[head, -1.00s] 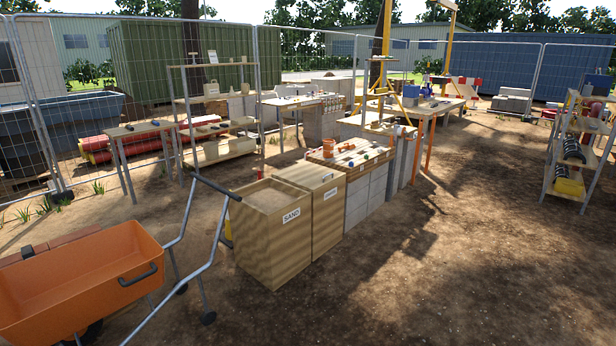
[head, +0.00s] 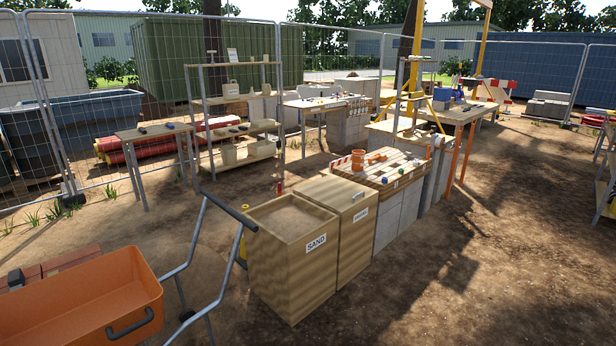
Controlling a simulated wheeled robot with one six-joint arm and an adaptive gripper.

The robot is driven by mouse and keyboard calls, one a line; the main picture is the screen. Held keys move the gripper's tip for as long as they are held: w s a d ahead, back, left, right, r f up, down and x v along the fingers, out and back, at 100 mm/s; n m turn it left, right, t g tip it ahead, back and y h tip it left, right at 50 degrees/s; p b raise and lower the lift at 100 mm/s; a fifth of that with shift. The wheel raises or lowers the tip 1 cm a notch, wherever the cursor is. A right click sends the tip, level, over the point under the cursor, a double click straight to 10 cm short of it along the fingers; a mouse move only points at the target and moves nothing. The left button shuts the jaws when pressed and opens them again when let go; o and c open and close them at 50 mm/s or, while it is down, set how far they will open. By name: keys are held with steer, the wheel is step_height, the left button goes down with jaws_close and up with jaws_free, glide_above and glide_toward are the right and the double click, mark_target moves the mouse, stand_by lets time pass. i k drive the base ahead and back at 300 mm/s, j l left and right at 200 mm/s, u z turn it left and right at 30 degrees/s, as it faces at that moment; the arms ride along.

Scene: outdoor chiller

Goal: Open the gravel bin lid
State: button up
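The gravel bin (head: 344,236) is a wooden box standing against the right side of the sand bin (head: 293,265). Its label (head: 360,214) is small and hard to read. My gripper does not show in the head view.
An orange wheelbarrow (head: 85,300) stands at the lower left, its handles reaching toward the sand bin. A slatted worktop (head: 345,168) on grey blocks adjoins the gravel bin, with an orange pot (head: 376,157) on it. Open dirt ground (head: 480,270) lies to the right.

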mark_target(340, 194)
steer(key=i, duration=1.1)
steer(key=i+l+u, duration=0.1)
steer(key=i, duration=1.05)
steer(key=i+l, duration=0.1)
steer(key=i, duration=1)
